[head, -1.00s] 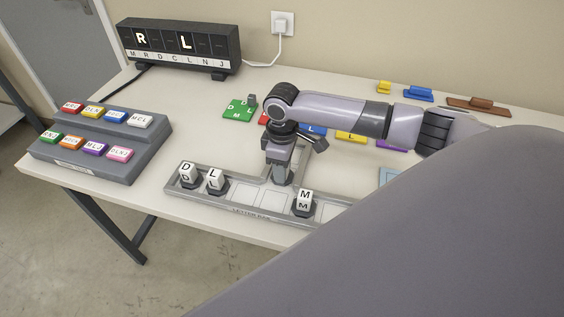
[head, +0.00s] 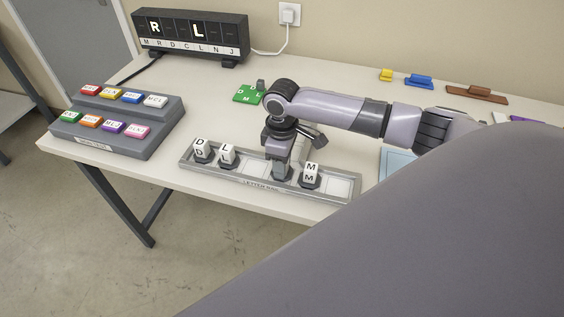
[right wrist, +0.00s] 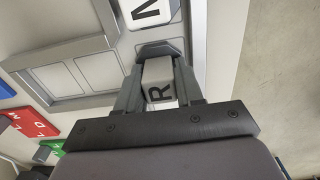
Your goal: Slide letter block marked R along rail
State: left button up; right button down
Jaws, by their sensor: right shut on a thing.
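The grey letter rail (head: 258,186) lies along the front of the table. White blocks D (head: 202,150) and L (head: 227,154) stand at its left, and M (head: 311,174) stands at its right. My right gripper (head: 281,173) points down at the rail between L and M. In the right wrist view my right gripper (right wrist: 160,85) is shut on the white R block (right wrist: 159,92), one finger on each side. In the head view the gripper hides R. Another lettered block (right wrist: 147,12) shows partly at the top of the wrist view. My left gripper is out of view.
A black display (head: 190,37) shows R and L at the back left. A grey stand (head: 112,138) with several coloured keys is at the left. A green card (head: 246,96) lies behind the rail. Coloured handled pieces, including a blue one (head: 419,80), lie at the back right.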

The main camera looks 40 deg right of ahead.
jog(key=shift+s+a, duration=0.1)
jog(key=shift+a, duration=0.05)
jog(key=c, duration=0.6)
grip_release()
jog(key=shift+c, duration=0.2)
notch_tip(320, 180, up, 7)
jog(key=shift+r, duration=0.15)
jog(key=shift+c, duration=0.4)
